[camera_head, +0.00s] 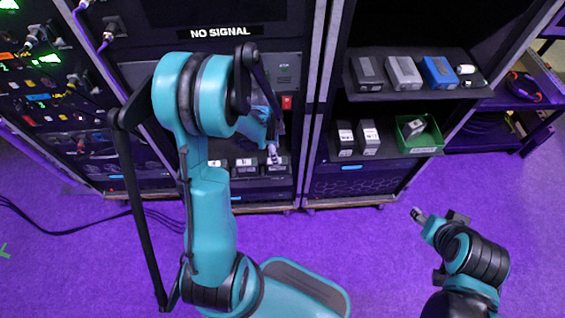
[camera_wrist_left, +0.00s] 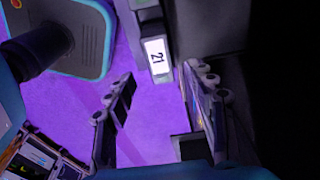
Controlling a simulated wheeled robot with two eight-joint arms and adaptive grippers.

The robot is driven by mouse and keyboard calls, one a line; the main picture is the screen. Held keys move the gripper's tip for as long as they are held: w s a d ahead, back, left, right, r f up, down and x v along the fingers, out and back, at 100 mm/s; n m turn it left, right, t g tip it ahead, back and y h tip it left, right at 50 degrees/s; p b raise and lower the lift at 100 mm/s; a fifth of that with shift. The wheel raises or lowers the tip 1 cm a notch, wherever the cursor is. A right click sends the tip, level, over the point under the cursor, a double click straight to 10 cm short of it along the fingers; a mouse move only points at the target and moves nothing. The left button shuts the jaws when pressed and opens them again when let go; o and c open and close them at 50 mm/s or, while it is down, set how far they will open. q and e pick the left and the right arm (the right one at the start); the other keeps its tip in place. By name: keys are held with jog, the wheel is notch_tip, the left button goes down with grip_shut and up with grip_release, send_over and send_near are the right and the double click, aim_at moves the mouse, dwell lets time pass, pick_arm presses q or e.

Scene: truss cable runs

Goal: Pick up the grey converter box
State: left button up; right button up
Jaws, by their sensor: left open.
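A grey box (camera_head: 403,72) sits on the upper shelf of the right rack in the head view, between a darker grey box (camera_head: 370,72) and a blue box (camera_head: 438,72). My left gripper (camera_head: 272,154) is in front of the left rack, left of and lower than that shelf. In the left wrist view its fingers (camera_wrist_left: 158,74) are open and apart. A dark box with a white label reading 21 (camera_wrist_left: 158,58) shows beyond the fingertips; I see no grip on it. My right gripper (camera_head: 420,215) is over the floor at right; its jaws are unclear.
Labelled dark boxes (camera_head: 345,138) and a green bin (camera_head: 419,136) with a box inside stand on the right rack's lower shelf. A small white-and-black item (camera_head: 471,76) lies beside the blue box. Rack posts (camera_head: 318,100) separate the bays. Purple floor (camera_head: 350,240) is open in front.

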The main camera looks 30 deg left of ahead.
pick_arm(q)
jog(key=f+b, duration=0.1)
jog(key=f, duration=0.1)
jog(key=f+b, duration=0.1)
jog(key=f, duration=0.1)
jog(key=f+b, duration=0.1)
jog(key=f, duration=0.1)
jog(key=shift+w+d+f, duration=0.1)
jog(key=shift+d+f, duration=0.2)
jog(key=shift+r, duration=0.15)
jog(key=shift+c, duration=0.9)
grip_shut()
